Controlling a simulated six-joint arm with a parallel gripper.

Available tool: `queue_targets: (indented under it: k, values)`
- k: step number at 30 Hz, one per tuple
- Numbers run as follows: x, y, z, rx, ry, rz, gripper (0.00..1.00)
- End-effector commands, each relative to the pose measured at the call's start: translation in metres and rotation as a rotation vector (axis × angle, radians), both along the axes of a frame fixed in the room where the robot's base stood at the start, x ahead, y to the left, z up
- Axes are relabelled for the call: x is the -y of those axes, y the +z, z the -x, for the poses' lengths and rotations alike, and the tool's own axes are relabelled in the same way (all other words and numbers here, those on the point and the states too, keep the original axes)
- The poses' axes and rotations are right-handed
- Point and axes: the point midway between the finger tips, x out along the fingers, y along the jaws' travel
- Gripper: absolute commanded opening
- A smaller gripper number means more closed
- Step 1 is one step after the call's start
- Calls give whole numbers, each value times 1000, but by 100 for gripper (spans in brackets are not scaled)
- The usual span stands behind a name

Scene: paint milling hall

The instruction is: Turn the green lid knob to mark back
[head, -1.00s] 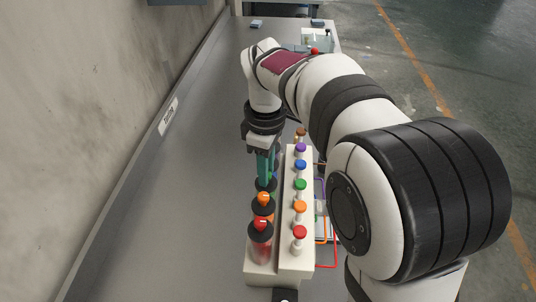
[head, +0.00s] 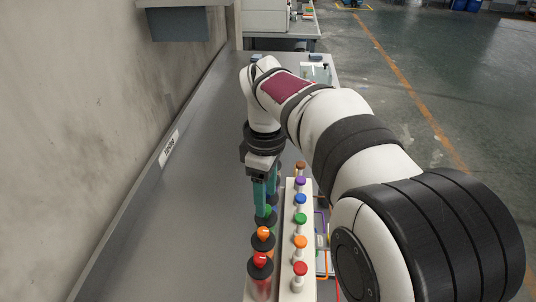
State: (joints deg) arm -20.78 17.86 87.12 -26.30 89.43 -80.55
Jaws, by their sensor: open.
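The green lid knob (head: 265,211) sits on a black lid in a row of lidded jars, behind the jar with the orange lid knob (head: 263,232). My gripper (head: 266,210) points straight down over it, with its teal fingers open and spread on either side of the knob. The fingers partly cover the knob, so its pointer and the marks around it cannot be made out. I cannot tell whether the fingers touch it.
The red lid knob (head: 260,260) is nearest in the row. Just right stands a pale rack (head: 310,222) with several coloured knobs, including another green one (head: 300,219). My arm fills the right side. The grey bench (head: 190,215) is clear to the left, up to the wall.

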Motion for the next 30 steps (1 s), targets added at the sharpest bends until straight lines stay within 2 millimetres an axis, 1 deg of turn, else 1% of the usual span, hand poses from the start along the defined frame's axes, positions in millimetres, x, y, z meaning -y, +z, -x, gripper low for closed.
queue_targets:
  k: [1, 6, 9, 12, 15, 17, 25, 26, 28, 29, 30]
  values:
    - [0, 14, -2, 7, 1, -1, 58]
    - [0, 70, -2, 8, -1, -1, 58]
    - [0, 97, -2, 6, 1, 0, 58]
    - [0, 115, -1, 5, 1, 0, 58]
    - [0, 125, -1, 3, 1, 1, 58]
    - [0, 128, 0, 3, 1, 0, 58]
    - [1, 128, 1, 1, -5, 0, 58]
    - [3, 128, 2, 0, -21, 0, 58]
    - [18, 124, 15, -8, -126, 0, 58]
    - [28, 120, 24, -15, -205, -1, 58]
    - [43, 112, 42, -25, -337, -3, 58]
